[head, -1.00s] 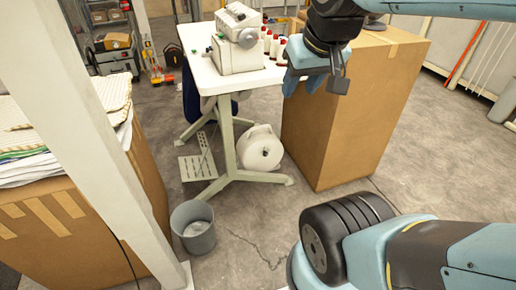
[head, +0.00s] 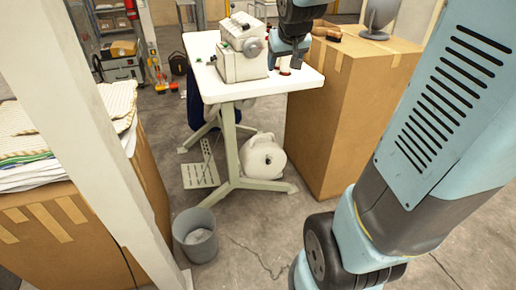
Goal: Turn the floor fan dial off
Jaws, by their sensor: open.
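No floor fan or dial can be made out for certain. A grey round-headed thing on a flat base (head: 380,16) stands on the tall cardboard box at the upper right, cut by the top edge; I cannot tell whether it is a fan, and no dial shows on it. My gripper (head: 286,62) is open over the right part of the white sewing table, beside the sewing machine (head: 242,48). It is apart from the grey thing, to its left. My arm covers much of the right side of the view.
The white table (head: 215,84) carries the machine and thread cones partly hidden by my gripper. The tall cardboard box (head: 325,125) stands right of it. A grey bin (head: 195,235) and a white post (head: 90,130) stand left.

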